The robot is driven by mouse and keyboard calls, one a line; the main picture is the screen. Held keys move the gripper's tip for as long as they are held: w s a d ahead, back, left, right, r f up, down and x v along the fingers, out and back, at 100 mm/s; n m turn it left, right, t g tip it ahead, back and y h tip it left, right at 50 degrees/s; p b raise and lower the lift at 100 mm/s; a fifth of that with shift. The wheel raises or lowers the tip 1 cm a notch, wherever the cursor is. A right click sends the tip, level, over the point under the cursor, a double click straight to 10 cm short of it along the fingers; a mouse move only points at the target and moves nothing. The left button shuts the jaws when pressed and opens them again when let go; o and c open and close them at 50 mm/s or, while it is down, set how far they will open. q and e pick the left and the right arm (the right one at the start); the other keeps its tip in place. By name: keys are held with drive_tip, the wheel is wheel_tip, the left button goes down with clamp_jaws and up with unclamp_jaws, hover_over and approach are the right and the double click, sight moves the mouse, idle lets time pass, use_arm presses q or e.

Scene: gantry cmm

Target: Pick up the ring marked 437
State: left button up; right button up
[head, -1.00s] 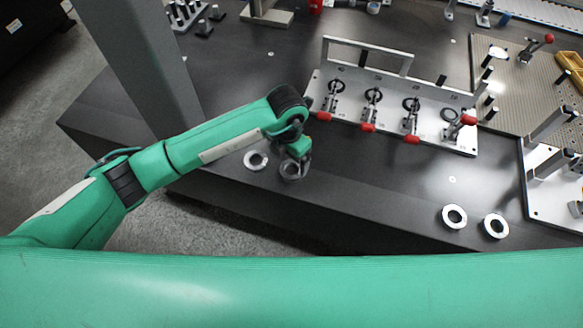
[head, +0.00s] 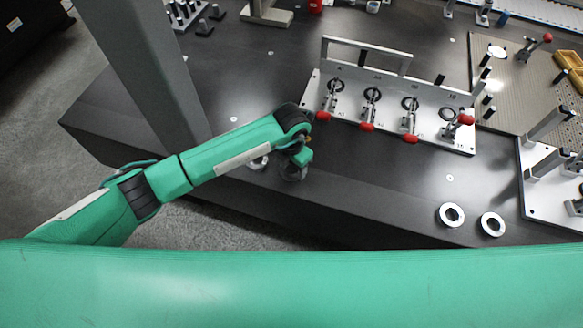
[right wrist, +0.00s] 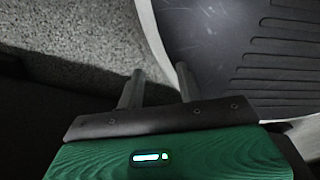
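Several metal rings lie on the dark table. One ring (head: 292,174) is under my left gripper (head: 294,167), partly hidden by it and in its shadow. A second ring (head: 258,164) lies just left of it, partly covered by my left forearm. Two more rings, one (head: 451,215) and another (head: 492,224), lie near the front edge at the right. No number is readable on any ring. My left gripper points down at the ring; its fingers are too small and hidden to tell if they are open. My right gripper (right wrist: 159,76) shows in the right wrist view, fingers apart and empty.
A fixture plate (head: 430,125) with red-tipped clamps and dark rings stands behind the left gripper. A perforated plate (head: 525,95) with posts is at the right. A grey column (head: 150,70) rises at the left. The table between fixture and front edge is mostly clear.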

use_arm(q)
drive_tip(key=c, duration=0.5)
drive_tip(key=shift+o, duration=0.2)
drive_tip(key=shift+r, duration=0.1)
